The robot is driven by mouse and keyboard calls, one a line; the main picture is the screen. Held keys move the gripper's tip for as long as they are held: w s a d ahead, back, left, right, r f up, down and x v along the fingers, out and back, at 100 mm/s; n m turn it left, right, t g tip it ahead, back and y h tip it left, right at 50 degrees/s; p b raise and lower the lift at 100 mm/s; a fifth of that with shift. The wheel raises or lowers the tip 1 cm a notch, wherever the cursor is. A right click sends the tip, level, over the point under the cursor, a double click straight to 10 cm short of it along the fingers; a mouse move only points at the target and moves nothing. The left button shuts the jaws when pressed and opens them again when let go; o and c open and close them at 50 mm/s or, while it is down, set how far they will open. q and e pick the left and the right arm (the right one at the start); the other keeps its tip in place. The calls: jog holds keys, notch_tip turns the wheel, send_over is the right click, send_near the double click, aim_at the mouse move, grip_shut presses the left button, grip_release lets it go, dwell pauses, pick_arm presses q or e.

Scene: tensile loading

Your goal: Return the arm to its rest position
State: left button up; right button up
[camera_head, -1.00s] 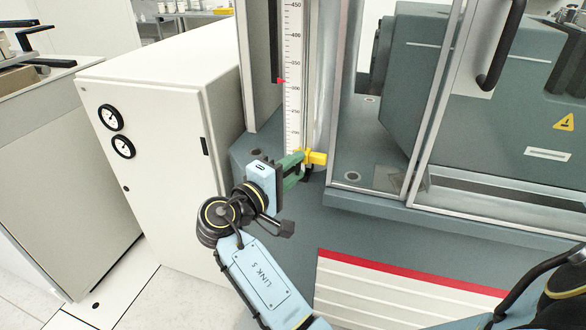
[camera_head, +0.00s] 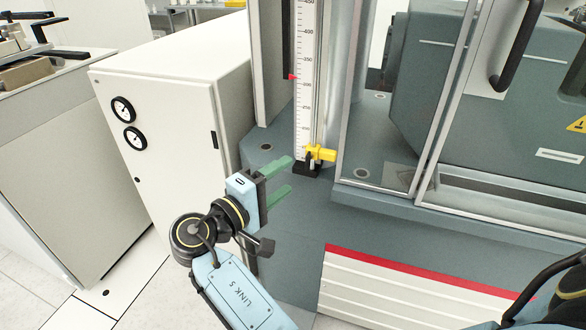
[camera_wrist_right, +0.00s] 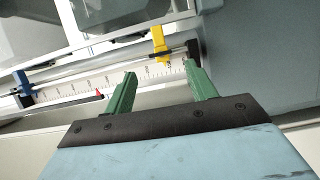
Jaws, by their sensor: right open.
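My right gripper (camera_head: 290,175) has two green fingers spread apart with nothing between them. It is left of and a little below the yellow knob (camera_head: 322,153) at the foot of the white scale (camera_head: 304,90), with a gap between. In the right wrist view the open green fingers (camera_wrist_right: 160,72) point toward the scale (camera_wrist_right: 85,88), and the yellow knob (camera_wrist_right: 159,42) shows beyond them. My right arm, marked LINK 5 (camera_head: 243,292), comes up from the bottom of the head view. My left gripper is not in view.
A white cabinet with two gauges (camera_head: 175,135) stands left of the gripper. The grey machine's glazed door frame (camera_head: 440,110) and black handle (camera_head: 518,50) are at right. A red-edged white panel (camera_head: 400,288) is below. A red marker (camera_head: 291,77) sits beside the scale.

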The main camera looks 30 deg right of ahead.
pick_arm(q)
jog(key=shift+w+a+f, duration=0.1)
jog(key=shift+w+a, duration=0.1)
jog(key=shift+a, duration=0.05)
pick_arm(e)
jog(key=shift+s+a, duration=0.15)
jog(key=shift+a, duration=0.25)
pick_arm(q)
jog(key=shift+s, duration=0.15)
